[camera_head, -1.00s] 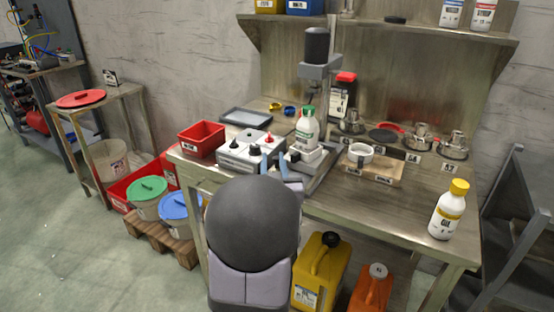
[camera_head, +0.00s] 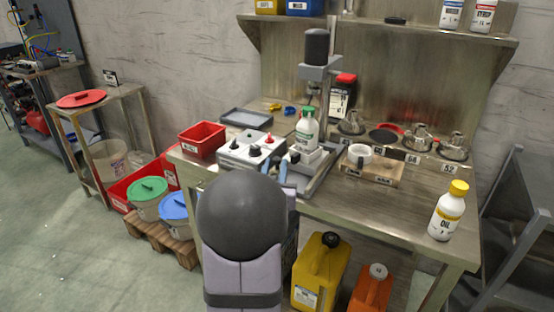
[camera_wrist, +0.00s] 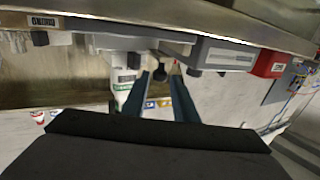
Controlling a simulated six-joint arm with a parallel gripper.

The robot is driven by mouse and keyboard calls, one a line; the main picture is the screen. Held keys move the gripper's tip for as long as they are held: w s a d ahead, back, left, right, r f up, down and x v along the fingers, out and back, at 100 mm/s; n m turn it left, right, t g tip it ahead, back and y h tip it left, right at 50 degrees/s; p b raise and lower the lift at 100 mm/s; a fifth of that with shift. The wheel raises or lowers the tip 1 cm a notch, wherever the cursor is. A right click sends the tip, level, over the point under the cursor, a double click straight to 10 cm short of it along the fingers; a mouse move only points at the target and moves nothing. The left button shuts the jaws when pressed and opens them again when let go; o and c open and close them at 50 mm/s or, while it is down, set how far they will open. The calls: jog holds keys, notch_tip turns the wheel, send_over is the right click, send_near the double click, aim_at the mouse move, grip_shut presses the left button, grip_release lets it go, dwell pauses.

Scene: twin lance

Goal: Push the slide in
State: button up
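The slide (camera_head: 308,158) is a pale block on a grey metal base under the press (camera_head: 317,75). A white bottle with a green cap (camera_head: 306,128) stands on it. In the wrist view, which is turned over, the bottle (camera_wrist: 124,85) hangs downward, with a black knob (camera_wrist: 133,60) near the slide. My gripper (camera_wrist: 161,68) has two blue fingers spread apart with nothing held between them. The knob lies left of the fingers there, apparently apart from them. In the head view my gripper (camera_head: 283,173) is at the bench front, partly hidden by my arm.
A grey control box (camera_head: 250,148) with knobs stands left of the slide, near my gripper. A red bin (camera_head: 202,139) is farther left. A wooden board with a white cup (camera_head: 360,154) is to the right. An oil bottle (camera_head: 449,212) stands at the right front.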

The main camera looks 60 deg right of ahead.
aim_at(277, 162)
jog(key=shift+x, duration=1.9)
grip_shut()
